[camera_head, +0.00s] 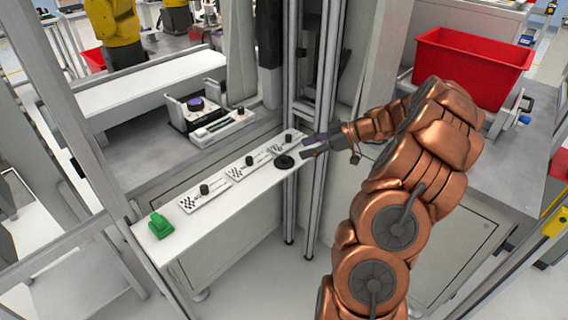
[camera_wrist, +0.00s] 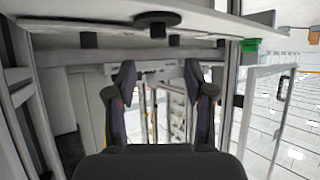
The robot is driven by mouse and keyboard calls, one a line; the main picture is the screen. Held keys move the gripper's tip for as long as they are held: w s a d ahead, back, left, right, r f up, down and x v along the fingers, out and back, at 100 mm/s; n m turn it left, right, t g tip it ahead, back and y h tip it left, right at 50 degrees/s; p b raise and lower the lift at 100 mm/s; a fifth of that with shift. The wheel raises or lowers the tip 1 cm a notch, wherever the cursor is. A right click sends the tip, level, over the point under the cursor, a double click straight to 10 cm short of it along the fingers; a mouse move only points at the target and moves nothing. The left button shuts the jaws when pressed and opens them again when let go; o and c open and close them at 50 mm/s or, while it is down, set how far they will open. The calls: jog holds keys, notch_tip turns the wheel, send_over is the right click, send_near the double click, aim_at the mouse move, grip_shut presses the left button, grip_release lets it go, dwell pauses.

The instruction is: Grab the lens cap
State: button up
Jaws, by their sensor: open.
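A black round disc, which looks like the lens cap (camera_head: 284,162), lies on the narrow white shelf (camera_head: 222,208) near its right end. It also shows in the wrist view (camera_wrist: 157,19) at the top, above the fingers in the picture. My gripper (camera_head: 305,147) is open and empty, with its fingers pointing left, just right of the disc and apart from it. In the wrist view both dark fingers of my gripper (camera_wrist: 165,85) are spread with nothing between them.
White plates with black knobs (camera_head: 205,190) line the shelf, and a green block (camera_head: 160,225) sits at its left end. Metal posts (camera_head: 324,100) stand close behind my gripper. A red bin (camera_head: 470,70) stands on the bench at right. The shelf's front side is clear.

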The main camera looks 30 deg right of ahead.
aim_at(285, 156)
jog(key=shift+d+f+p+x, duration=0.15)
jog(key=shift+p+x, duration=0.4)
jog(key=shift+x, duration=1.35)
jog(key=shift+d+f+p+x, duration=0.15)
jog(key=shift+p+x, duration=0.4)
jog(key=shift+x, duration=1.35)
jog(key=shift+a, duration=0.1)
grip_shut()
